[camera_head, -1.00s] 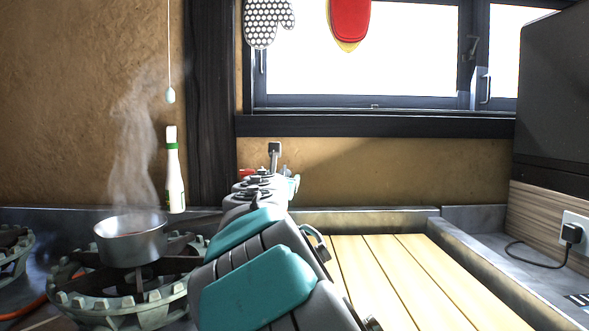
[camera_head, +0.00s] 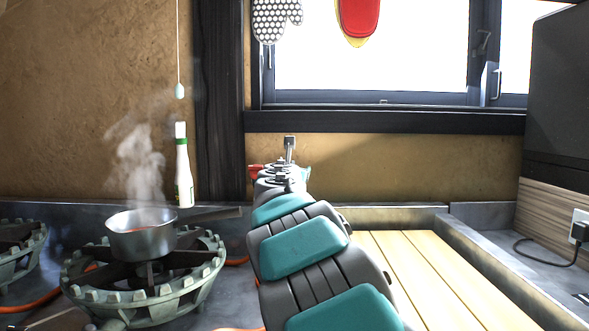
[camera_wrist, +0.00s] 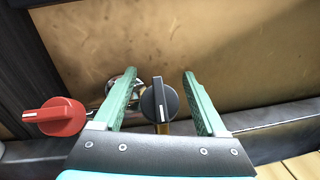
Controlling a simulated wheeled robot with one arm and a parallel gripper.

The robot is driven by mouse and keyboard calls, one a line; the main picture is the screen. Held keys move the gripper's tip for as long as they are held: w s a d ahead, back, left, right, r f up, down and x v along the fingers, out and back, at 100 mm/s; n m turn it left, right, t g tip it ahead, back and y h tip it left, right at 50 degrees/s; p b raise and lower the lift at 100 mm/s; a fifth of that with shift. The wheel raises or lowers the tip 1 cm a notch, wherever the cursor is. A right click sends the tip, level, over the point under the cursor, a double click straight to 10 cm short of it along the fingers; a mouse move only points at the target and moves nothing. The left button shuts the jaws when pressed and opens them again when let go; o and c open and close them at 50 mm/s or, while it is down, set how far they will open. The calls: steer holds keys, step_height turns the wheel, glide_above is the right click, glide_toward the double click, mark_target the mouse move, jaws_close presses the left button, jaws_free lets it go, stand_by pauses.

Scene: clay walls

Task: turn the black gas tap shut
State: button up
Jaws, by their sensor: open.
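The black gas tap (camera_wrist: 159,103) shows in the wrist view as a round knob with a raised grip bar and a white line, upright in the picture. A brass-coloured pipe shows below it. My gripper (camera_wrist: 159,76) is open, with one green finger on each side of the knob. Gaps show between the knob and both fingers, wider on the right. Whether the fingers reach the knob's depth I cannot tell. In the head view my arm mostly hides the gripper, and I cannot make out the black tap for certain.
A red tap (camera_wrist: 55,117) sits left of the left finger, and also shows in the head view (camera_head: 257,170). A steaming pot (camera_head: 142,234) stands on a burner (camera_head: 150,297) left of my arm. Wooden slats (camera_head: 425,270) lie right.

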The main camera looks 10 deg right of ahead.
steer(key=shift+c, duration=0.2)
jaws_close()
steer(key=shift+r+m+h+p, duration=0.2)
steer(key=shift+m+h+p, duration=0.2)
steer(key=shift+m+p, duration=0.25)
steer(key=shift+s+d+f+m+g+h, duration=0.1)
steer(key=shift+f+m+g+h, duration=0.05)
steer(key=shift+m+g+h, duration=0.2)
steer(key=shift+o, duration=0.2)
jaws_free()
steer(key=shift+s, duration=0.1)
steer(key=v, duration=0.7)
steer(key=shift+s, duration=0.25)
